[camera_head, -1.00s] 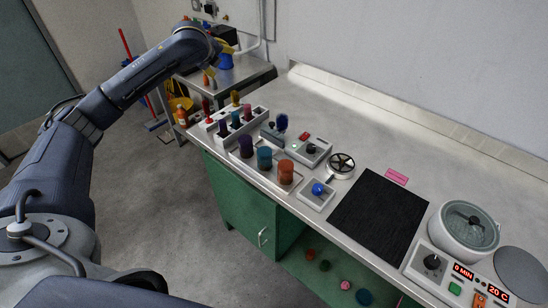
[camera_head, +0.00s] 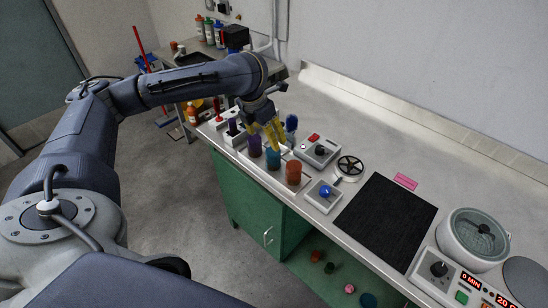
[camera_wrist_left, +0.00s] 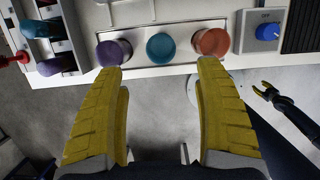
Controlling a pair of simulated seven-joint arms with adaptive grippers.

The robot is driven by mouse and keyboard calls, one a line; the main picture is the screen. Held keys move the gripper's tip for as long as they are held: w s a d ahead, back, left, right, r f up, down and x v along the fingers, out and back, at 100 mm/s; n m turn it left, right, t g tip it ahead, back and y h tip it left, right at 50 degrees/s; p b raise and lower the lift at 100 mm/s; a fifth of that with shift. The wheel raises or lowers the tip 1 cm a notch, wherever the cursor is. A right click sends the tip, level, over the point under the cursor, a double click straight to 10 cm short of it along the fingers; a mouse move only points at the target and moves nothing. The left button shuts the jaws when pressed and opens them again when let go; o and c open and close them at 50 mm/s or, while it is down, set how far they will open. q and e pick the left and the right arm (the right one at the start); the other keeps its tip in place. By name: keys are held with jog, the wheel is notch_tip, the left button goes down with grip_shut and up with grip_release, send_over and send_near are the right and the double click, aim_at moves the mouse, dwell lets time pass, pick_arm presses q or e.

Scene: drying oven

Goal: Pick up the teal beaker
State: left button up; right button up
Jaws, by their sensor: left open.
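The teal beaker (camera_head: 273,159) stands in the middle of a row of three in a white rack on the bench. A purple beaker (camera_head: 254,146) is on its left and an orange beaker (camera_head: 293,172) on its right. My left gripper (camera_head: 267,130) is open and empty, its yellow fingers just above and behind the row. In the left wrist view, the teal beaker (camera_wrist_left: 162,48) lies centred between the spread fingertips, just beyond them. My right gripper (camera_wrist_left: 264,90) shows small at the right of the left wrist view, its yellow fingers apart.
A blue-knobbed device (camera_head: 325,193) stands right of the rack, near a switch box (camera_head: 318,150) and a round black-and-white holder (camera_head: 349,167). A test-tube rack (camera_head: 232,132) is to the left. The black mat (camera_head: 386,221) is clear.

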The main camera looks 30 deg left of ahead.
aim_at(275, 160)
pick_arm(q)
jog(key=x, duration=1.4)
jog(key=shift+d+f, duration=0.1)
jog(key=shift+f, duration=0.05)
jog(key=shift+c, duration=0.3)
jog(key=c, duration=1)
